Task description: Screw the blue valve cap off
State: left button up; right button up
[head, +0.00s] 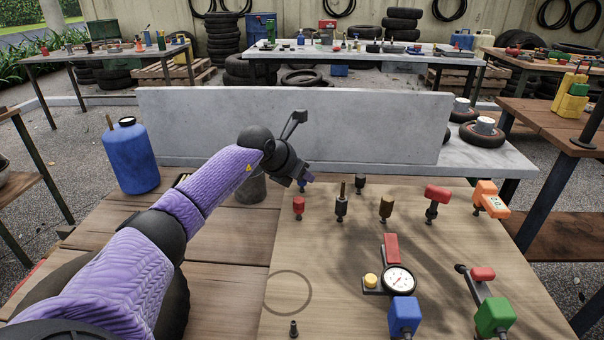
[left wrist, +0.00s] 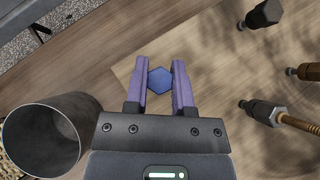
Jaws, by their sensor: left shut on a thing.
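The blue valve cap (left wrist: 160,80) is hexagonal and sits between the two purple fingers of my left gripper (left wrist: 158,88) in the left wrist view. In the head view the gripper (head: 307,178) is at the back left of the light wooden board, and a bit of the blue cap (head: 302,185) shows just below the fingers. The gripper is shut on the cap from above. The stem under the cap is hidden, so I cannot tell how the cap sits on it. My right gripper is not in view.
Close by stand a red cap (head: 298,204), a dark cap (head: 361,182), a brass-tipped fitting (head: 341,205) and an olive cap (head: 386,207). A grey cup (head: 251,188) is left of the gripper. A pressure gauge (head: 398,279) lies nearer. A grey wall panel (head: 340,125) stands behind.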

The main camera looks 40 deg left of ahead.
pick_arm(q)
grip_shut()
jog(key=shift+r+n+y+p, duration=0.25)
jog(key=shift+n+y+p, duration=0.3)
jog(key=shift+p, duration=0.5)
jog(key=shift+n+y+p, duration=0.35)
jog(key=shift+n+p, duration=0.2)
jog(key=shift+p, duration=0.15)
jog(key=shift+f+n, duration=0.1)
jog(key=shift+n, duration=0.2)
jog(key=shift+f+y, duration=0.2)
jog(key=shift+y, duration=0.2)
